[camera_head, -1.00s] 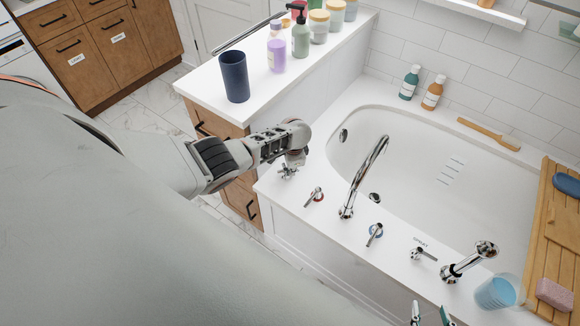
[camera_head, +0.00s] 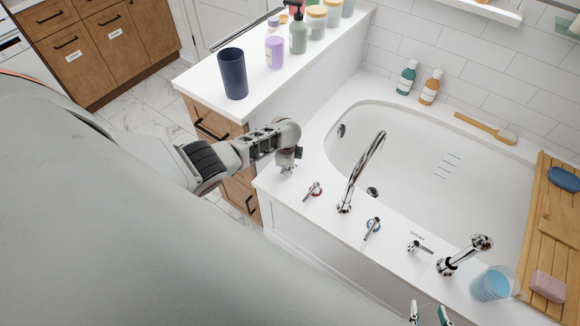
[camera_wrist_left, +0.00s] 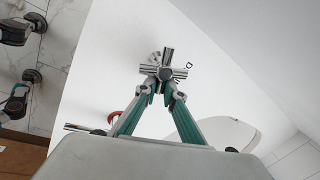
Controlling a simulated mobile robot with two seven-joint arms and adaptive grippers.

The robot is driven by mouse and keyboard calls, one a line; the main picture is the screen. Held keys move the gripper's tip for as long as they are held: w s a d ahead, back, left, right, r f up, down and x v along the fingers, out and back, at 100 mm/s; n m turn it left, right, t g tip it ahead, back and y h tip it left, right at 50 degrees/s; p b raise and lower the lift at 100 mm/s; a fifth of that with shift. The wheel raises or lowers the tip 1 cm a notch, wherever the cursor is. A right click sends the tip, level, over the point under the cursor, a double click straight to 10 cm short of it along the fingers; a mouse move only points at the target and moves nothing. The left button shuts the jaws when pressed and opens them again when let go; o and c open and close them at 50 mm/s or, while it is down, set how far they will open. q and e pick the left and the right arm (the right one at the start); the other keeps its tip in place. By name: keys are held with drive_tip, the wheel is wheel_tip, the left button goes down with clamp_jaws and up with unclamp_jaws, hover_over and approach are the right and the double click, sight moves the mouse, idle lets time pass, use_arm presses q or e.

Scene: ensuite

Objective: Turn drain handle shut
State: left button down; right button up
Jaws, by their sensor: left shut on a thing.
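The chrome cross-shaped drain handle (camera_wrist_left: 165,71) stands on the white tub deck, beside lettering that begins with "D". My left gripper (camera_wrist_left: 164,92) is shut on it, with both teal fingertips closed in against the cross. In the head view the left gripper (camera_head: 286,162) points down at the deck's near left corner and hides most of the handle. My right gripper (camera_head: 429,312) shows only its fingertips at the bottom edge. They are apart, with nothing visible between them.
A red-ringed tap lever (camera_head: 313,190), the tall spout (camera_head: 362,172), a blue-ringed lever (camera_head: 372,228) and another lever (camera_head: 419,246) line the deck. A cup of blue liquid (camera_head: 491,284) stands near the wooden tray (camera_head: 540,240). A counter with a dark tumbler (camera_head: 233,75) is behind the left arm.

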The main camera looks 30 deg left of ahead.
use_arm(q)
drive_tip(key=shift+s+a+f, duration=0.25)
drive_tip(key=shift+s+a, duration=0.2)
drive_tip(key=shift+a, duration=0.35)
drive_tip(key=c, duration=1.1)
unclamp_jaws()
drive_tip(key=shift+w+d+r, duration=0.15)
drive_tip(key=shift+w+d, duration=0.1)
drive_tip(key=shift+s+d+r, duration=0.1)
drive_tip(key=shift+s+r, duration=0.3)
drive_tip(key=shift+r, duration=1.55)
drive_tip(key=shift+s+d+r, duration=0.1)
drive_tip(key=shift+s+r, duration=0.3)
drive_tip(key=shift+r, duration=1.55)
drive_tip(key=shift+s+d+r, duration=0.1)
drive_tip(key=shift+s+r, duration=0.3)
drive_tip(key=shift+r, duration=1.55)
